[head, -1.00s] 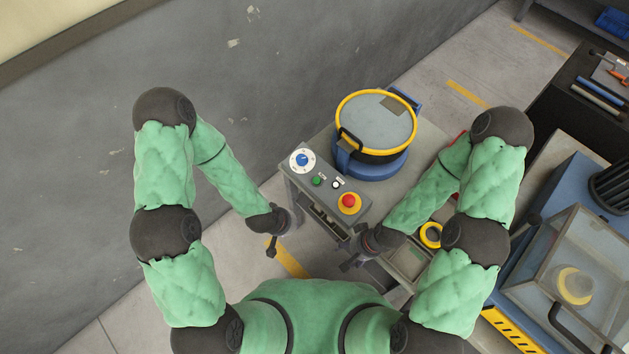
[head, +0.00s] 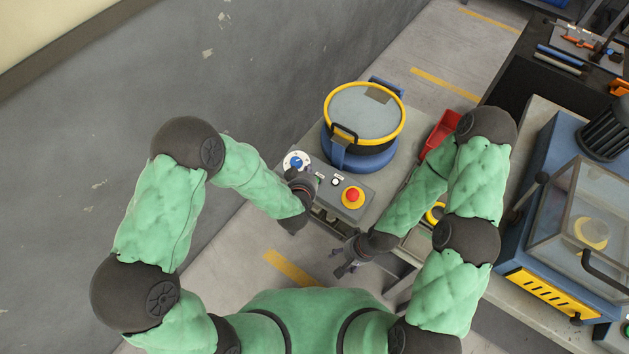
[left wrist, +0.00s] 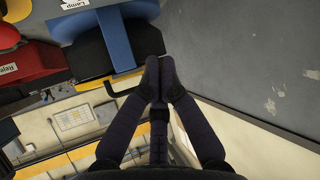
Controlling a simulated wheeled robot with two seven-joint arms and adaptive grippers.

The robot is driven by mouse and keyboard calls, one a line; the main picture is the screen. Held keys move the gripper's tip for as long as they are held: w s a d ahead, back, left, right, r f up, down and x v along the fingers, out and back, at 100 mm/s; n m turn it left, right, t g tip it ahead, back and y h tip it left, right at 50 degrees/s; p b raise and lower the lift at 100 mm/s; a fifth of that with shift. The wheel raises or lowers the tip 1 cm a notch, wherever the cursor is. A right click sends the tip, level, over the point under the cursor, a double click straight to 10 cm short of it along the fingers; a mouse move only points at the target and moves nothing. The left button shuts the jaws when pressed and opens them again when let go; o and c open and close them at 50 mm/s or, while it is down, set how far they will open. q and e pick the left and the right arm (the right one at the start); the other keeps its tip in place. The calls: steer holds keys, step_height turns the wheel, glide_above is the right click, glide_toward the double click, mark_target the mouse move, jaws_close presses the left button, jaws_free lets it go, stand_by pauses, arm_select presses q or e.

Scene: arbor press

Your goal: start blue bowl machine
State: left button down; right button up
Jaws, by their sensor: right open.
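The blue bowl machine stands at the centre of the head view, with a round yellow-rimmed lid (head: 365,112) on a blue base (head: 358,160). Its grey control panel (head: 330,200) carries a blue dial (head: 295,161), a green button (head: 319,178), a small pale button (head: 336,182) and a red mushroom button (head: 352,196) on yellow. My left gripper (head: 297,177) is at the panel's left part, near the dial and green button; contact cannot be told. Its fingertips meet with nothing between them in the left wrist view (left wrist: 154,72). My right gripper (head: 343,262) is open and empty in front of the panel.
A red bin (head: 440,133) stands right of the machine and shows in the left wrist view (left wrist: 32,62). A blue machine with a clear guard (head: 590,225) is at the far right.

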arm_select(q)
steer(key=shift+f, duration=0.15)
steer(key=f+b, duration=0.2)
steer(key=w+d+f+b, duration=0.1)
steer(key=f+b, duration=0.1)
steer(key=f, duration=0.1)
steer(key=f+b, duration=0.2)
steer(key=f, duration=0.1)
steer(key=shift+w+d+f+b, duration=0.15)
steer(key=shift+w+d+b, duration=0.05)
steer(key=shift+w+b, duration=0.2)
steer(key=shift+f, duration=0.15)
stand_by(1.2)
steer(key=shift+w+f+b, duration=0.1)
steer(key=shift+f+b, duration=0.15)
steer(key=shift+b, duration=0.15)
